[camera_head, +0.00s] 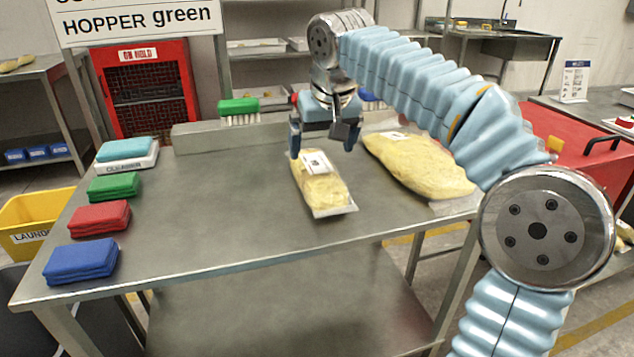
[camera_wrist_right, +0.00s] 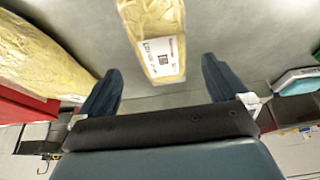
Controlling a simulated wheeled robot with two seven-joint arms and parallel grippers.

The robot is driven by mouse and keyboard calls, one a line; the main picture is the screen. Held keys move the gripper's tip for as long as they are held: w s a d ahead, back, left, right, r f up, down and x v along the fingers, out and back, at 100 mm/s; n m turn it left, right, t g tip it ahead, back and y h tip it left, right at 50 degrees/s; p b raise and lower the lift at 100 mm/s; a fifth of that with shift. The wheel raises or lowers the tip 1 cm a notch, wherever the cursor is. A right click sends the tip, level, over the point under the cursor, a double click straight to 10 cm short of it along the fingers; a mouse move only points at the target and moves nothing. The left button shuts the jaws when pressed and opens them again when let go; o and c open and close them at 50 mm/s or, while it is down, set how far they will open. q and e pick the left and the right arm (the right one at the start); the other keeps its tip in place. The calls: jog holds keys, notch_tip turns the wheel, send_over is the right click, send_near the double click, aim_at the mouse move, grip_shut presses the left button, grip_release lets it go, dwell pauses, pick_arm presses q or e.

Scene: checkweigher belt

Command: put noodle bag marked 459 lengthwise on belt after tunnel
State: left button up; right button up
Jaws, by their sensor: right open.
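A small clear bag of yellow noodles (camera_head: 324,188) with a white label lies on the steel table. It also shows in the right wrist view (camera_wrist_right: 158,25), with its labelled end toward the gripper; the number on the label is too small to read. My right gripper (camera_head: 324,140) is open and empty, just above and behind the labelled end. In the right wrist view its two fingers (camera_wrist_right: 160,88) stand apart, with the bag ahead of and between them. A larger noodle bag (camera_head: 418,163) lies to the right on the table. My left gripper, the belt and the tunnel are not in view.
Folded cloths in teal (camera_head: 124,149), green (camera_head: 114,186), red (camera_head: 99,217) and blue (camera_head: 80,260) line the table's left side. A green brush (camera_head: 238,107) is at the back edge. A red machine (camera_head: 590,150) stands at right. The table's middle left is clear.

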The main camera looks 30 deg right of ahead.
aim_at(318, 164)
jog(key=x, duration=1)
jog(key=shift+w+d+r, duration=0.1)
jog(key=shift+w+r, duration=0.05)
jog(key=shift+w, duration=0.15)
jog(key=shift+r, duration=0.15)
jog(key=c, duration=1.2)
